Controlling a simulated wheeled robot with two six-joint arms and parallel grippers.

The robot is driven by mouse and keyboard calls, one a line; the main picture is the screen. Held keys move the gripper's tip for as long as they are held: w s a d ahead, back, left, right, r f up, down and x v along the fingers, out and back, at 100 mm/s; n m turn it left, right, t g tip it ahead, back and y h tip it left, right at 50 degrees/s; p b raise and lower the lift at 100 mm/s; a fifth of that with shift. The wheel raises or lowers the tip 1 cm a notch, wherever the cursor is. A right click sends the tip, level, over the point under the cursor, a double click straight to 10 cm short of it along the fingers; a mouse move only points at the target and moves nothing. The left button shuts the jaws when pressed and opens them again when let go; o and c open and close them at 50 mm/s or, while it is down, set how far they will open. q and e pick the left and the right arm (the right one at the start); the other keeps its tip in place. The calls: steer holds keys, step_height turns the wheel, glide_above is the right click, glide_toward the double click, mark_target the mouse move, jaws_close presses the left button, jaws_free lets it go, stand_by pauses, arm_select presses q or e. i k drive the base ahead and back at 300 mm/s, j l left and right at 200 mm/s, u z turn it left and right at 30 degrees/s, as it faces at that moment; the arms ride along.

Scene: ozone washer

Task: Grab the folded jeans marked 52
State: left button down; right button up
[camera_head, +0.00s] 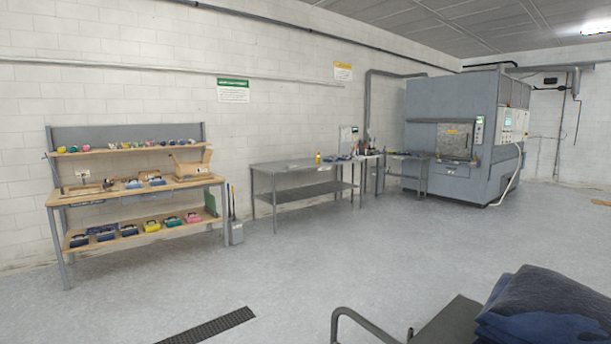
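A stack of dark blue folded fabric that looks like jeans (548,306) lies at the bottom right corner, partly cut off by the picture edge. It rests on a dark flat surface (450,322), which looks like a cart top. No number 52 can be read on the fabric from here. Neither of my grippers shows in the head view, so I cannot see where they are relative to the fabric.
A curved metal handle (365,322) stands beside the dark surface. A wooden workbench (135,192) with tools is along the left wall. A steel table (300,166) and a large grey washer (455,135) stand farther back. A floor grate (207,328) lies front left. The middle floor is clear.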

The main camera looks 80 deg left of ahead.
mark_target(137, 185)
steer(key=u, duration=0.45)
steer(key=j+u, duration=0.15)
steer(key=u, duration=0.75)
steer(key=j+u, duration=0.15)
steer(key=u, duration=0.25)
steer(key=i+j+u, duration=0.2)
steer(key=j+u, duration=0.3)
steer(key=j, duration=0.15)
steer(key=i+j+u, duration=0.3)
steer(key=j+u, duration=0.2)
steer(key=i+j+u, duration=0.75)
steer(key=u, duration=0.25)
steer(key=i+u, duration=0.4)
steer(key=i, duration=3.15)
steer(key=i+j, duration=0.1)
steer(key=i, duration=0.95)
steer(key=i+z, duration=0.1)
steer(key=i, duration=0.95)
steer(key=i+j+z, duration=0.15)
steer(key=i+z, duration=0.15)
steer(key=i, duration=0.15)
steer(key=i+j+z, duration=0.2)
steer(key=i+z, duration=0.15)
steer(key=i+j+z, duration=0.3)
steer(key=i+j, duration=0.1)
steer(key=i, duration=0.15)
